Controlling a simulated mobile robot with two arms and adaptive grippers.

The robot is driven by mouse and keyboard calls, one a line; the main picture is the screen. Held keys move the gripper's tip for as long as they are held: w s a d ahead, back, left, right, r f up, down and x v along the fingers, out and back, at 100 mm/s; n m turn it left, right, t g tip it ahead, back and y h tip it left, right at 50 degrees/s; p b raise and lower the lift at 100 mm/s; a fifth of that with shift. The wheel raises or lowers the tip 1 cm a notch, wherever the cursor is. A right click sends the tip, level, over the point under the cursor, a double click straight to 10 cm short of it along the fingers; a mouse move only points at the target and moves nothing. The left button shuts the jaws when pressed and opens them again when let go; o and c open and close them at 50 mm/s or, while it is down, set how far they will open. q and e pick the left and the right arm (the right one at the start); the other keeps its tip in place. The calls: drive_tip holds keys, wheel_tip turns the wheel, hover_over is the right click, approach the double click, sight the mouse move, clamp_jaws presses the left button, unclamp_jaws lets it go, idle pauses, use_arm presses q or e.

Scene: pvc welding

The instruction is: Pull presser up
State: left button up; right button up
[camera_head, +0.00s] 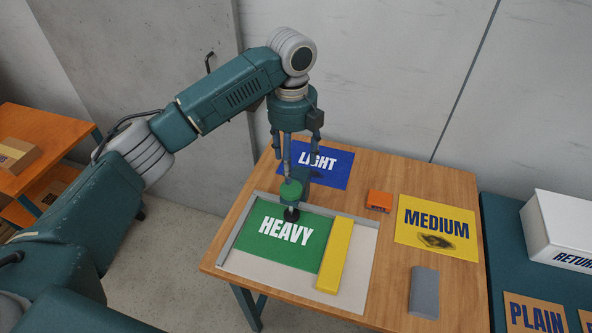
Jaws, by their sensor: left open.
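A piece with a round green top and a dark foot (291,193), which looks like the presser, stands over the upper right part of the green HEAVY sheet (285,237). Whether its foot touches the sheet is hard to tell. My left gripper (302,165) points down just above it, with its fingers apart. One finger ends close to the green top; I cannot tell if they touch. A yellow bar (335,254) lies along the sheet's right side, on a pale board with a grey rim (358,285). My right gripper is not in view.
On the wooden table (392,270) are a blue LIGHT sheet (333,172) behind the gripper, an orange block (379,201), a yellow MEDIUM sheet (412,240) with a dark scorch mark, and a grey block (424,292). A white RETURN box (560,222) stands at right.

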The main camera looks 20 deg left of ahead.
sight(290, 187)
use_arm(q)
drive_tip(key=f+p, duration=0.1)
drive_tip(key=f, duration=0.2)
drive_tip(key=f+p, duration=0.1)
drive_tip(key=f, duration=0.1)
drive_tip(key=f+p, duration=0.1)
drive_tip(key=f, duration=0.2)
drive_tip(key=shift+s+a+f, duration=0.15)
drive_tip(key=shift+a+f, duration=0.15)
drive_tip(key=shift+a, duration=0.1)
drive_tip(key=shift+f, duration=0.1)
